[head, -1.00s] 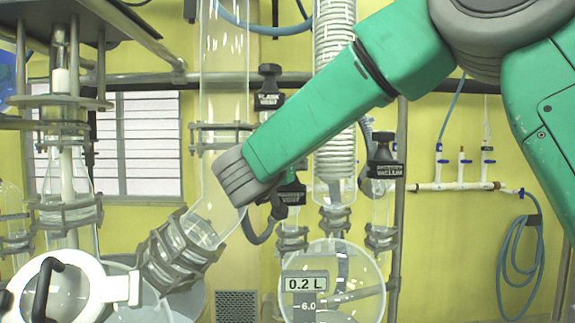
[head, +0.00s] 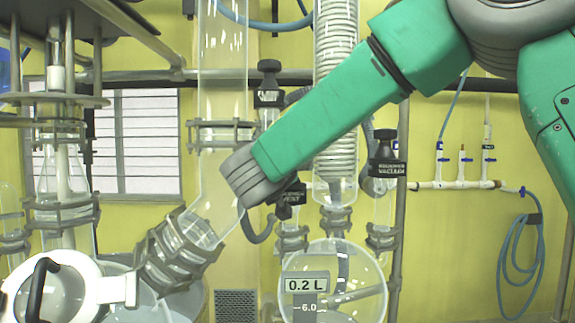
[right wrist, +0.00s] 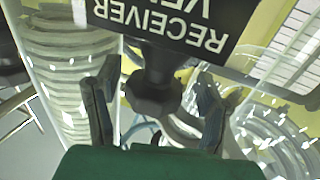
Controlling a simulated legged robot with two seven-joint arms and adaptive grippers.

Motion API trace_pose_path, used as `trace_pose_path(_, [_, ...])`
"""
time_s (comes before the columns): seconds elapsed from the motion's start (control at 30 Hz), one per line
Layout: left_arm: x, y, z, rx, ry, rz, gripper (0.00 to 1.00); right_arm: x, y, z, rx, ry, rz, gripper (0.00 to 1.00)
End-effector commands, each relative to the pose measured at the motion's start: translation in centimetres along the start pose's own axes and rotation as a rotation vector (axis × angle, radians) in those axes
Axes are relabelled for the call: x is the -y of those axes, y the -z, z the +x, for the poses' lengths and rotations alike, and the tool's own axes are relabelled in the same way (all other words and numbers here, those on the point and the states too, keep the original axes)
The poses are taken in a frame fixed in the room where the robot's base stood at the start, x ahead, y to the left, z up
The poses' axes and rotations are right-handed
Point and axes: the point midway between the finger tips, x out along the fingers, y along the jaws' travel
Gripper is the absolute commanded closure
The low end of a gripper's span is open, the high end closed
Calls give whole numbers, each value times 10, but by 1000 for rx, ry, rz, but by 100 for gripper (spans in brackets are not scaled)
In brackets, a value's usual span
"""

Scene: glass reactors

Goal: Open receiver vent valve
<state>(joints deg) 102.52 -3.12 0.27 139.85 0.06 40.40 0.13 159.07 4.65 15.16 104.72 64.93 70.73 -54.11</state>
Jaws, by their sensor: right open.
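The receiver vent valve shows in the right wrist view as a black label plate (right wrist: 175,22) with upside-down white lettering and a dark lobed knob (right wrist: 153,98) below it. My right gripper (right wrist: 156,80) is open, with one finger on each side of the knob and gaps visible between. In the head view the valve's black label (head: 291,193) shows just right of the end of my right arm, which partly covers the valve. My right gripper's fingers are hidden behind the arm there. My left gripper is not in view.
The flask vent valve (head: 268,85) is above, and the receiver vacuum valve (head: 385,155) is to the right. A coiled glass condenser (head: 336,100) and a round receiver flask (head: 335,280) stand close by. Glass joints and a wide tube (head: 222,75) are at left.

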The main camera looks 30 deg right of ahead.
Motion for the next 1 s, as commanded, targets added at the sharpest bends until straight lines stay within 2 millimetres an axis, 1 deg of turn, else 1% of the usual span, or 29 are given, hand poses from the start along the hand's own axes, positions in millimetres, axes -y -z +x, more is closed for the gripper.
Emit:
trace_pose_path(0.13, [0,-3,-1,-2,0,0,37,0,0,-7,0,1,0,37])
trace_pose_path(0.23, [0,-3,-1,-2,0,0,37,1,1,-20,0,3,0,37])
trace_pose_path(0.5, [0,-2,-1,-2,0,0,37,3,-1,-75,0,3,-2,37])
trace_pose_path(0.6, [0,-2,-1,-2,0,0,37,3,-2,-92,0,2,-3,37])
trace_pose_path(0.7, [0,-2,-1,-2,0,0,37,4,-2,-105,2,2,-2,37])
trace_pose_path(0.83, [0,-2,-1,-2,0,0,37,4,-4,-113,3,0,-3,37])
trace_pose_path(1.0, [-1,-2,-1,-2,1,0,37,3,-4,-114,4,0,-3,37])
